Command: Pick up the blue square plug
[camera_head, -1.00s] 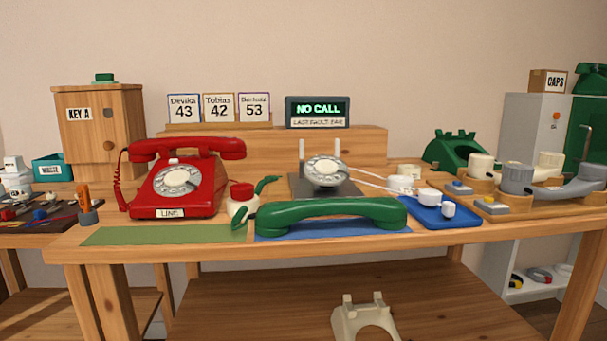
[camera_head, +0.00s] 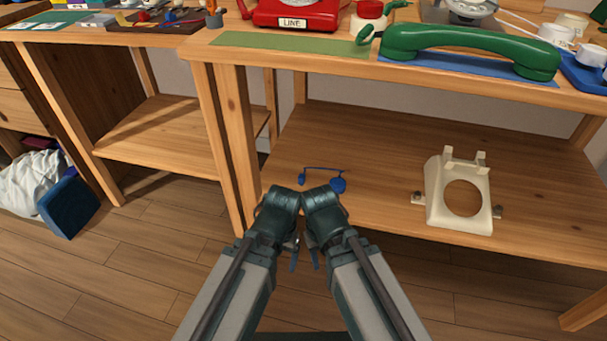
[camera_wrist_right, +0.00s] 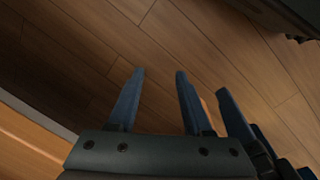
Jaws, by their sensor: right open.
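A blue cord with a blue piece at each end lies on the lower shelf in the head view. Its left end (camera_head: 302,180) is small; its right end (camera_head: 338,186) looks rounder. I cannot tell clearly whether either is the square plug. My left gripper (camera_head: 294,262) and right gripper (camera_head: 314,260) hang close together in front of the shelf, apart from the cord. In the right wrist view my right gripper (camera_wrist_right: 159,72) is open and empty above the floor. Other blue fingers show at its right; how far the left gripper is open is unclear.
A cream phone cradle (camera_head: 458,205) stands on the lower shelf (camera_head: 390,150) to the right. The tabletop above holds a red phone (camera_head: 296,14) and a green handset (camera_head: 470,48). A table leg (camera_head: 232,140) stands left of the cord. The shelf between cord and cradle is clear.

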